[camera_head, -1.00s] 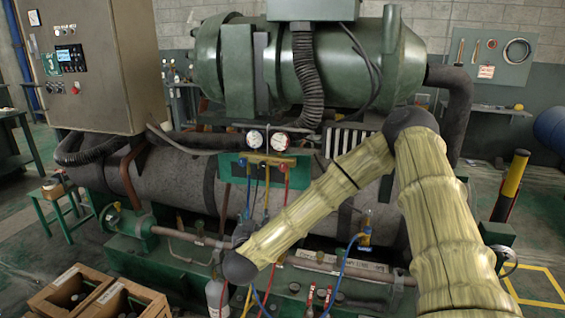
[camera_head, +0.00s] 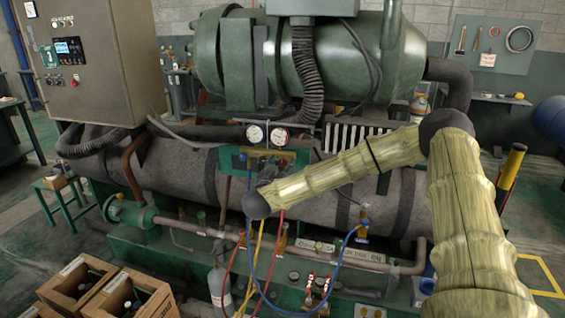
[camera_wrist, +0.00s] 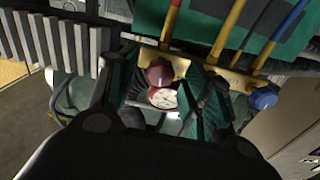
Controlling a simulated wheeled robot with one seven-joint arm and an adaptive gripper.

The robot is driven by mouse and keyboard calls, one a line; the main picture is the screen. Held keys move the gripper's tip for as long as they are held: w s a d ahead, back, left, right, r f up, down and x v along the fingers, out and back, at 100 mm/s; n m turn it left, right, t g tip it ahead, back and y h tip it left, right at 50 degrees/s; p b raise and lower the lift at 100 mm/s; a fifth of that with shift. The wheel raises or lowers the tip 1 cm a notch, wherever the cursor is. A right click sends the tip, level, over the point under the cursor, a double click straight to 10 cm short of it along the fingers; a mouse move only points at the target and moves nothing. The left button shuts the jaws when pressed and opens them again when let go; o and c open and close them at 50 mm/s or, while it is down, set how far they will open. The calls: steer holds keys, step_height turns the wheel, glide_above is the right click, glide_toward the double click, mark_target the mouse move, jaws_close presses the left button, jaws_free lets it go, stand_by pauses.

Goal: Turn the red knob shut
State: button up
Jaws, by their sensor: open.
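The red knob (camera_wrist: 157,74) shows in the wrist view on the brass manifold (camera_wrist: 196,74), beside a red-rimmed gauge (camera_wrist: 163,98). My gripper (camera_wrist: 163,67) is open, with one dark green finger on each side of the red knob. A gap shows between the knob and each finger; I cannot tell the depth between them. A blue knob (camera_wrist: 263,98) is at the manifold's other end, outside the fingers. In the head view, the manifold (camera_head: 272,154) sits under two round gauges, just above my arm's end. The red knob cannot be made out there.
Red, yellow and blue hoses (camera_head: 262,240) hang below the manifold. A large grey horizontal tank (camera_head: 180,170) lies behind it, with a control cabinet (camera_head: 85,60) at the left. Wooden crates with bottles (camera_head: 85,285) stand at the lower left. A ribbed black hose (camera_head: 305,75) runs above.

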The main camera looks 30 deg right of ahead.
steer(key=shift+x, duration=1.1)
steer(key=shift+c, duration=0.2)
